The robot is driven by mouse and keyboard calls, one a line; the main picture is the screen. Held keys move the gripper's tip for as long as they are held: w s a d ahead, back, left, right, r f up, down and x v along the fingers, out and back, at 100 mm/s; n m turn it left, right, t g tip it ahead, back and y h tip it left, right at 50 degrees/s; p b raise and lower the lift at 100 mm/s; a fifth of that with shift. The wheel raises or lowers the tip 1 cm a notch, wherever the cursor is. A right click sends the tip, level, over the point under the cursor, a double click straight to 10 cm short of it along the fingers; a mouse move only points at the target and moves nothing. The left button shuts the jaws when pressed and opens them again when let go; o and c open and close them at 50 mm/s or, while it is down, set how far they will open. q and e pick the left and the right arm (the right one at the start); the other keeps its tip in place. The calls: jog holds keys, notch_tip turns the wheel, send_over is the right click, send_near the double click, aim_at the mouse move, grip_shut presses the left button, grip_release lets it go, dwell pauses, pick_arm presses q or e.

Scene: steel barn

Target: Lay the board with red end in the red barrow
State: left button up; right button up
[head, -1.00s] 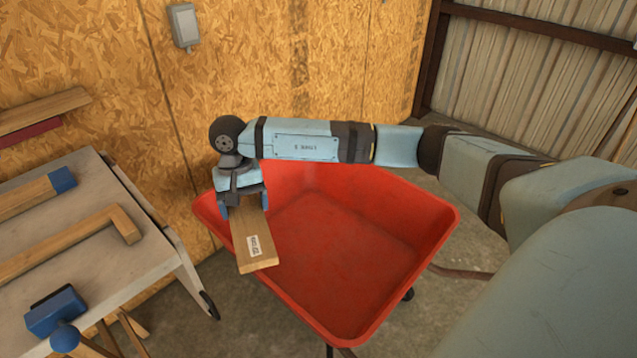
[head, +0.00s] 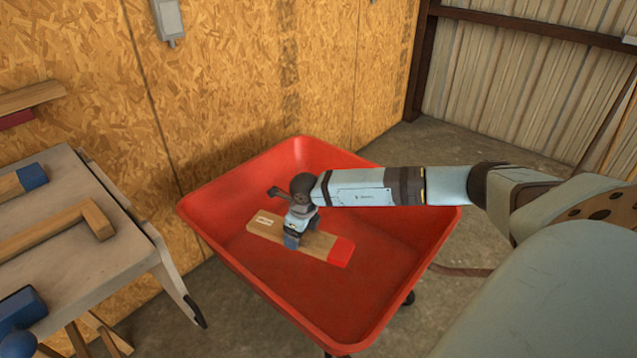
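The board with the red end (head: 326,247) is inside the red barrow (head: 228,256), low over its floor. It is a flat wooden board with a pale label near its left end and a red right end. I cannot tell whether it touches the barrow's floor. My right gripper (head: 300,235) comes down on the board's middle, with its fingers on either side of the board's width, shut on it. The gripper hides part of the board.
A work table (head: 95,270) stands at the left, holding a wooden piece with a blue end (head: 32,177) and an L-shaped wooden piece (head: 98,220). A blue object (head: 20,310) is at the lower left. An OSB wall (head: 230,80) rises behind the barrow.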

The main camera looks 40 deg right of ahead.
aim_at(306, 235)
jog(key=d+f+m, duration=0.2)
jog(key=shift+s+d+f+m+b, duration=0.1)
jog(key=shift+s+f+m+b, duration=0.1)
jog(key=shift+s+m+b, duration=0.15)
pick_arm(q)
notch_tip(306, 235, up, 6)
jog(key=d+t+h+b, duration=0.2)
jog(key=t+h+b, duration=0.1)
jog(key=b, duration=0.1)
pick_arm(e)
notch_tip(306, 235, down, 15)
jog(key=shift+w+r+b, duration=0.1)
jog(key=shift+b, duration=0.2)
pick_arm(q)
jog(key=shift+m+g, duration=0.3)
jog(key=shift+g, duration=0.6)
jog(key=shift+w+d+f+b, duration=0.15)
jog(key=shift+f+b, duration=0.3)
jog(key=shift+f, duration=0.65)
jog(key=shift+s+d+f+b, duration=0.15)
jog(key=shift+f+b, duration=0.3)
jog(key=shift+f, duration=0.65)
pick_arm(e)
jog(key=shift+f, duration=2.5)
pick_arm(q)
jog(key=shift+w, duration=0.1)
